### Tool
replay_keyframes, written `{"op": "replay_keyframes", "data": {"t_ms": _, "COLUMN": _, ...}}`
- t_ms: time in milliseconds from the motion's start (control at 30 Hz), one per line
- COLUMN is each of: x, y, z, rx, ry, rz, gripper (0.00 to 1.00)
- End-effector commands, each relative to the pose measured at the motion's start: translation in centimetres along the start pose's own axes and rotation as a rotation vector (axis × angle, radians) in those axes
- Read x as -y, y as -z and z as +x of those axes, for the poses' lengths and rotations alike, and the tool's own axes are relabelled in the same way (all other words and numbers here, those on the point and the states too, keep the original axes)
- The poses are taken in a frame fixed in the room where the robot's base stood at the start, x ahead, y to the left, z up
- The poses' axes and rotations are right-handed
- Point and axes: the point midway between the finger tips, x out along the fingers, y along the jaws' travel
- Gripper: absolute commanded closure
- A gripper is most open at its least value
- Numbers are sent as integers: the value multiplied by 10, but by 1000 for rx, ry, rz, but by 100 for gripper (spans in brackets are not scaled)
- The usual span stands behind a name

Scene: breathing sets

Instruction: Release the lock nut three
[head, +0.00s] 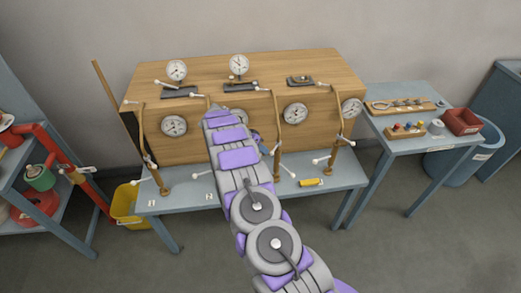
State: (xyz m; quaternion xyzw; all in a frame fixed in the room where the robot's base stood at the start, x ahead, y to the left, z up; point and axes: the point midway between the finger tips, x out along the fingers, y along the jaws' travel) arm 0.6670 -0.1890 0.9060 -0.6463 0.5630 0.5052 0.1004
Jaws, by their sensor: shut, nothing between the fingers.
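The wooden breathing-set panel (190,150) stands on a grey-blue table (180,203). Hoses and upright posts with white-tipped levers stand along its front. The leftmost post (165,188) is beside label 1 (152,203). Label 2 (209,196) is left of my arm, and the post there is hidden behind the arm. Another post (277,178) stands just right of my arm; I cannot read a number by it. A further post (332,165) is at the right. Lock nut three cannot be made out. My arm reaches up the middle to the panel; my gripper's fingers are hidden.
A yellow block (309,182) lies on the table's front right. Gauges (174,126) sit on the panel's face and top. A side table (430,148) holds tool boards and a red box (462,121). A yellow bucket (128,205) and a shelf stand left.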

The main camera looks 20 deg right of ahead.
Motion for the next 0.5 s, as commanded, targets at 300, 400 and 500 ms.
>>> {"op": "replay_keyframes", "data": {"t_ms": 300, "x": 0, "y": 0, "z": 0, "rx": 0, "ry": 0, "rz": -2, "gripper": 100}}
{"op": "replay_keyframes", "data": {"t_ms": 400, "x": -1, "y": 0, "z": 0, "rx": -4, "ry": 3, "rz": -8, "gripper": 100}}
{"op": "replay_keyframes", "data": {"t_ms": 500, "x": -3, "y": -2, "z": 1, "rx": -10, "ry": 9, "rz": -23, "gripper": 100}}
